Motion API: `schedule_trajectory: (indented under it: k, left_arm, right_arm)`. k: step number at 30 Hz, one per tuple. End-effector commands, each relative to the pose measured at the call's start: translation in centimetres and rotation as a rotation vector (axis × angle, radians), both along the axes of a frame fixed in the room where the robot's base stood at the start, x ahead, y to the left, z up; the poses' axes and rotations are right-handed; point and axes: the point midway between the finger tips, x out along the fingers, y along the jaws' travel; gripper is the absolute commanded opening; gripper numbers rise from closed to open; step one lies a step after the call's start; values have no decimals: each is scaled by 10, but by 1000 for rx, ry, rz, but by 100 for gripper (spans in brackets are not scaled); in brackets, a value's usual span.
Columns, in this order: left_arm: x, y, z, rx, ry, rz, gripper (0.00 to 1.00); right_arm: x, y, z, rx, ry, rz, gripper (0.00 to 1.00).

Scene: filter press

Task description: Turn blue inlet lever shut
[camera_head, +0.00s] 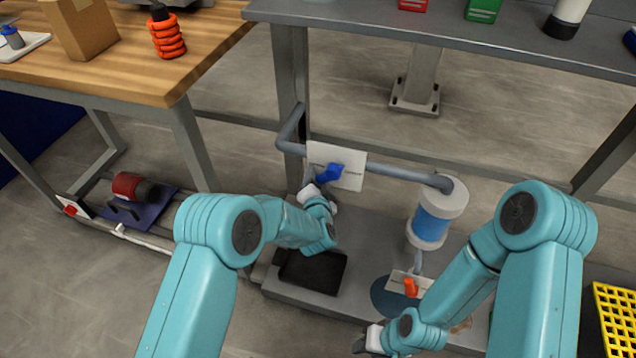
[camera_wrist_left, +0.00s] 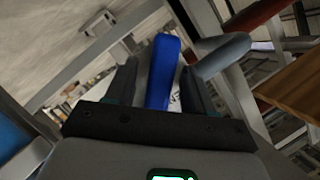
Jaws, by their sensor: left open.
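The blue inlet lever (camera_head: 329,173) sits on a white plate (camera_head: 350,178) on the grey pipe and points roughly sideways along it. My left gripper (camera_head: 311,184) is at the lever's left end, just below the pipe. In the left wrist view the blue lever (camera_wrist_left: 162,72) stands between the two dark fingers of my left gripper (camera_wrist_left: 160,88), which are open with a gap visible beside it. Firm contact cannot be made out. My right gripper (camera_head: 366,341) is low in the head view, near the base's front edge; its finger gap is unclear.
A white and blue filter cylinder (camera_head: 433,220) stands right of the lever. An orange lever (camera_head: 411,287) is below it. A black tray (camera_head: 312,270) lies on the grey base (camera_head: 375,238). A wooden bench (camera_head: 125,65) is at left, a grey table (camera_head: 400,22) behind.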

Motion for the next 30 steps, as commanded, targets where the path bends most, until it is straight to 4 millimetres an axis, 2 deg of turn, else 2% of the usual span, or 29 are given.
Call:
schedule_trajectory:
  k: [3, 11, 16, 30]
  left_arm:
    - [6, 0, -2, 0, 0, 0, 53]
    - [7, 0, -2, 1, 1, -1, 53]
    - [7, 0, -2, 0, 1, -1, 1]
    - [6, -3, -5, -79, 26, 0, 0]
  right_arm:
    - [0, 0, -2, 0, 0, 0, 43]
    - [0, 0, -2, 0, 0, 0, 43]
    - [0, 0, -2, 0, 0, 0, 43]
    - [0, 0, -7, 0, 0, 0, 43]
